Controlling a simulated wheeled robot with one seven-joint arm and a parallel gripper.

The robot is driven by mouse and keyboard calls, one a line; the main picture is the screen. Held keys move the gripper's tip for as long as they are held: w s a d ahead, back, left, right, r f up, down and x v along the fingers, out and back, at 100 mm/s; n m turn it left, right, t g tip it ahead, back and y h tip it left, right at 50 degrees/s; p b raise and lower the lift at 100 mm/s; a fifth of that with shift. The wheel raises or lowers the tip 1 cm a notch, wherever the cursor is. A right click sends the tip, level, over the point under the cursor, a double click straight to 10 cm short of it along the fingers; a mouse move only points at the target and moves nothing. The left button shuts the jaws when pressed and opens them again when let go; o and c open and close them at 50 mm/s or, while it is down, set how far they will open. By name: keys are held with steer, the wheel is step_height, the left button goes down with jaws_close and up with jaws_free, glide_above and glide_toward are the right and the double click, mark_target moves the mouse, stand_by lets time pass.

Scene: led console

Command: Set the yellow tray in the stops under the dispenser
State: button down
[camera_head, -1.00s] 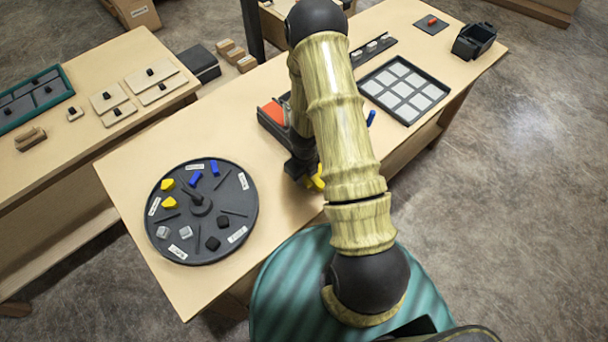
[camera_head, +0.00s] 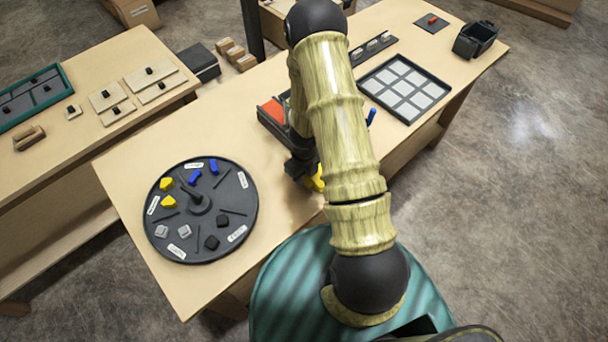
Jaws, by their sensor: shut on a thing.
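A bit of yellow (camera_head: 316,180), which looks like part of the yellow tray, shows just left of my arm near the table's front edge; the rest of it is hidden behind the arm. My gripper (camera_head: 303,170) is a dark shape directly beside the yellow part. It is shut on it, though the fingertips are mostly hidden. A dark block with a red-orange top (camera_head: 272,110) stands behind the gripper, partly covered by my arm; I cannot tell whether it is the dispenser. The stops cannot be made out.
A dark round turntable (camera_head: 201,240) with yellow, blue, grey and black pieces lies to the left on the table. A grid panel (camera_head: 404,89) and a black bin (camera_head: 474,40) are to the right. A blue piece (camera_head: 371,116) shows just right of my arm. Table between turntable and gripper is clear.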

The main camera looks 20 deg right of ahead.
steer(key=shift+f+b, duration=0.65)
steer(key=shift+b, duration=0.05)
stand_by(0.7)
steer(key=c, duration=1.1)
jaws_free()
step_height(320, 180, up, 17)
steer(key=p, duration=0.6)
steer(key=shift+r, duration=0.2)
steer(key=shift+a, duration=0.1)
